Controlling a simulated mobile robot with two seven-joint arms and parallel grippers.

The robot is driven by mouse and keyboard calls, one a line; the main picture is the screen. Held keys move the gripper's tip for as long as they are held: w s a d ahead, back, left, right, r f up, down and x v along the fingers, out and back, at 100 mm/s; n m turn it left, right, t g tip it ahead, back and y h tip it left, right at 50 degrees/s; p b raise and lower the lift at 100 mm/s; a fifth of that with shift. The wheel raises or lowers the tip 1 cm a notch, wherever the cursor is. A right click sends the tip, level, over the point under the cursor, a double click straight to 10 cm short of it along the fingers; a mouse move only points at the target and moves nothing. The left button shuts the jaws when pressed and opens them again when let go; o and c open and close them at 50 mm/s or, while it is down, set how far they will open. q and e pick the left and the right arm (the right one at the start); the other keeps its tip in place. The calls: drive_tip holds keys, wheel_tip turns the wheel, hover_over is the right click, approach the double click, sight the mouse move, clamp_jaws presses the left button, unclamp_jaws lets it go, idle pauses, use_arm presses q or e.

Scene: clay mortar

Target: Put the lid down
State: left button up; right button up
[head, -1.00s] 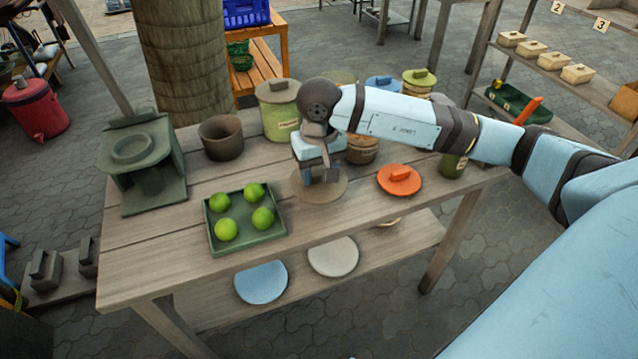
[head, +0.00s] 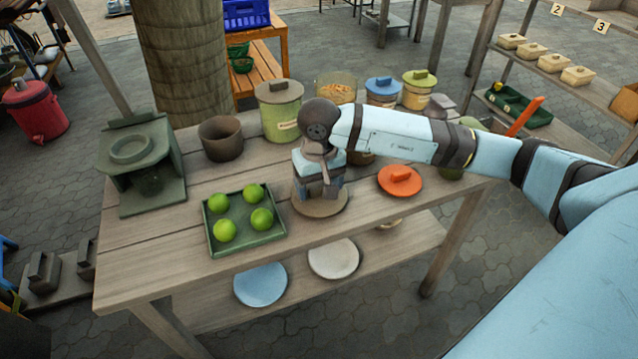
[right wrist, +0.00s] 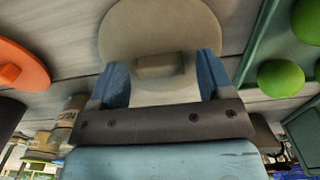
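A round tan lid (head: 320,205) with a block-shaped handle lies flat on the wooden table (head: 345,225), near its front edge, between the green tray and the orange lid. My right gripper (head: 321,188) points down over it. In the right wrist view the lid (right wrist: 160,28) shows its handle (right wrist: 160,65) between my two blue fingers. The fingers stand apart with a small gap on each side of the handle, so the right gripper looks open. My left gripper is in neither view.
A green tray (head: 272,240) with several limes (head: 262,219) is left of the lid. An orange lid (head: 400,180) is to the right. Behind are a brown pot (head: 221,138), a green canister (head: 280,112), an uncovered glass jar (head: 337,88) and lidded jars.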

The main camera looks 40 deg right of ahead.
sight(319, 188)
drive_tip(key=shift+r, duration=0.15)
use_arm(q)
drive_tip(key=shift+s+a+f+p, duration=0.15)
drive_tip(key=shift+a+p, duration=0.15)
drive_tip(key=shift+p, duration=0.8)
use_arm(e)
wheel_tip(319, 188, up, 12)
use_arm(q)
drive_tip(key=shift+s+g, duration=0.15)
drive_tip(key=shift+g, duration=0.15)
